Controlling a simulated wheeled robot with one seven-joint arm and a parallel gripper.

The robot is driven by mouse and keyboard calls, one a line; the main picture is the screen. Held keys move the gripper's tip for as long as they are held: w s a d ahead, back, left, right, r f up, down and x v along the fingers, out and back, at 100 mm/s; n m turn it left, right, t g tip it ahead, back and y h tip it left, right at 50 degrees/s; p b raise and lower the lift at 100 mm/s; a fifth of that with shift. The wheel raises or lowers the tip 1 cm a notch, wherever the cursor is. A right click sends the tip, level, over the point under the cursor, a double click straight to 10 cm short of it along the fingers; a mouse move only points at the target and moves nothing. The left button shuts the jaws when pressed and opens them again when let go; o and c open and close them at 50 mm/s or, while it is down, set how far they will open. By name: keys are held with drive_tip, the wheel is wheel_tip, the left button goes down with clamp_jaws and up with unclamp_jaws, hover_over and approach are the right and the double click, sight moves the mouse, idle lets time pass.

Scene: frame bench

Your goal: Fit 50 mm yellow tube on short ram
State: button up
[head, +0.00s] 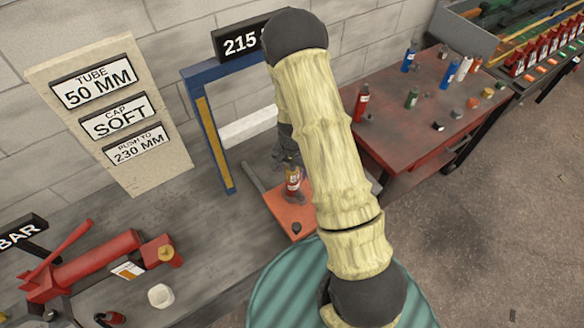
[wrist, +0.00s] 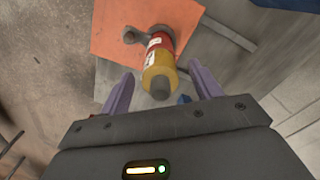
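A short red ram (wrist: 158,42) with a white label stands over an orange plate (wrist: 118,22). A yellow sleeve-like part (wrist: 157,70) sits in line with its near end, and a dark grey tip (wrist: 160,88) sticks out of it. I cannot tell whether the yellow part is a separate tube. In the head view the ram (head: 293,183) stands on the orange plate (head: 283,212), partly beside my arm. My gripper (wrist: 161,76) is open, its purple fingers on either side of the yellow part with visible gaps. In the head view it is mostly hidden behind my arm.
A blue frame (head: 207,130) with a 215 sign (head: 240,40) rises around the plate. A board (head: 118,165) reads tube 50 mm, cap soft, push to 230 mm. A red hand pump (head: 90,268) and white cup (head: 160,296) lie left. A red table (head: 395,135) holds several bottles.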

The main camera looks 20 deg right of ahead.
sight(293, 168)
wheel_tip(293, 168, up, 17)
drive_tip(key=b, duration=0.2)
drive_tip(key=shift+r, duration=0.15)
idle(0.6)
drive_tip(key=shift+d, duration=0.1)
idle(0.4)
drive_tip(key=shift+s, duration=0.1)
drive_tip(key=s+r+n+t, duration=0.2)
drive_tip(key=s+r+n, duration=0.2)
drive_tip(key=s, duration=1)
drive_tip(key=n, duration=0.3)
drive_tip(key=shift+t, duration=0.3)
